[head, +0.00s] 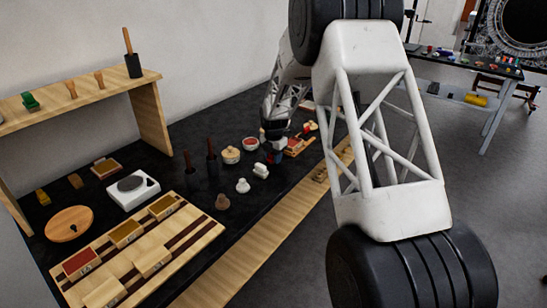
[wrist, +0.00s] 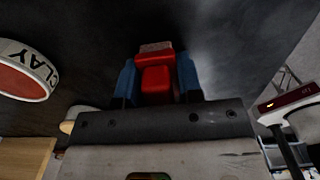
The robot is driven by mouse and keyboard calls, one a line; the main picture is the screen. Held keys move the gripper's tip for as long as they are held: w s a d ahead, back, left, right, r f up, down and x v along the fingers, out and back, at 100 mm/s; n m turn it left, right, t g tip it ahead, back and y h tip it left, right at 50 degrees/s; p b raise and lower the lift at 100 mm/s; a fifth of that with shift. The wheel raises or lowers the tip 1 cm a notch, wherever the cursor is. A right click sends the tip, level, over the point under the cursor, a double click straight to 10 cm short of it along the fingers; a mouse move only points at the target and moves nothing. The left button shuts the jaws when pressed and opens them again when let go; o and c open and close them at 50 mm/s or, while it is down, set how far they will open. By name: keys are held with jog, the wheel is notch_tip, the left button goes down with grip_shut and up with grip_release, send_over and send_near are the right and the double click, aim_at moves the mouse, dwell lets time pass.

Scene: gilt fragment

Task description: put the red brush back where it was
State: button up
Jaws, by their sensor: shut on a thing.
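My gripper (wrist: 157,75) is shut on a red thing with a pale, bristle-like end, which I take for the red brush (wrist: 156,82). It sits between the two blue fingers in the wrist view. In the head view my gripper (head: 275,152) is over the far part of the dark table, just right of a small bowl with red contents (head: 250,143). The brush cannot be clearly made out there. The bowl appears to be the round pot marked CLAY (wrist: 27,72) at the left of the wrist view, apart from the fingers. The brush's former place is not identifiable.
Small pale pieces (head: 243,185) and a lidded pot (head: 230,155) stand close left of my gripper. Two dark upright tools (head: 212,160) stand farther left. A wooden tray (head: 297,146) with colourful things lies to the right. A striped board (head: 205,232) and a shelf (head: 75,100) are nearer.

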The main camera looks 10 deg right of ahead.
jog(key=shift+f, duration=0.1)
jog(key=o, duration=0.9)
jog(key=shift+o, duration=0.2)
jog(key=shift+r, duration=0.2)
notch_tip(320, 180, up, 12)
jog(key=shift+f, duration=0.1)
dwell(0.5)
